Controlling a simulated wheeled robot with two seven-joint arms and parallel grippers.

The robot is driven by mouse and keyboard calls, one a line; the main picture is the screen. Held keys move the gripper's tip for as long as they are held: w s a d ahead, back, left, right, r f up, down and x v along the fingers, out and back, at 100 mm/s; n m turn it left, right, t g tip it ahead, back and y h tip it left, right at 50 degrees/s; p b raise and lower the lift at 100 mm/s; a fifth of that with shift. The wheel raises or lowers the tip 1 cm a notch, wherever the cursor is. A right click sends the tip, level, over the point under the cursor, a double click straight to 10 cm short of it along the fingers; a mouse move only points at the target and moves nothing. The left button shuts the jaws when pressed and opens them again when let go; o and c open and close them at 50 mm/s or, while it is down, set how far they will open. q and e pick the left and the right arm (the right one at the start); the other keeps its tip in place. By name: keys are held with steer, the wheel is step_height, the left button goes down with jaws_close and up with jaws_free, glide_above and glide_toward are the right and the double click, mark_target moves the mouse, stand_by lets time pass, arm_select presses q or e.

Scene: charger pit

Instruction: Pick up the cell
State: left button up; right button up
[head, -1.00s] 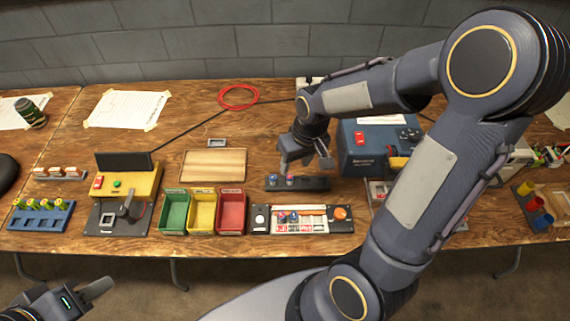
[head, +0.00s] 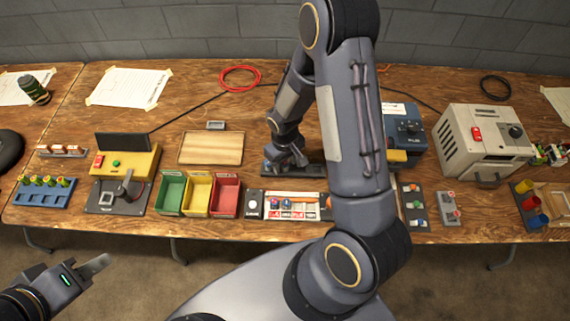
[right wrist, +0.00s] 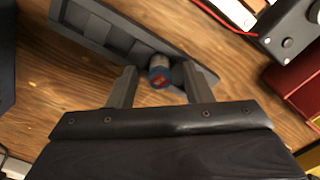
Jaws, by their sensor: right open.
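The cell (right wrist: 159,74), a grey cylinder with a blue and red end, stands in a slot at one end of a dark rack (right wrist: 105,32) in the right wrist view. My right gripper (right wrist: 158,82) is open, its two fingers on either side of the cell with gaps showing. In the head view my right gripper (head: 287,160) is low over the rack (head: 307,170) and hides most of the cell. My left gripper (head: 92,268) is off the table's front edge at lower left, far from the rack; its jaw opening is unclear.
A charger-like panel (head: 299,213) with blue-topped cells lies in front of the rack. Green, yellow and red bins (head: 224,197) stand left of it. A wooden board (head: 211,148) lies behind the bins. My right arm covers the table right of the rack.

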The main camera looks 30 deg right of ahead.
steer(key=shift+f, duration=0.15)
jaws_close()
stand_by(0.4)
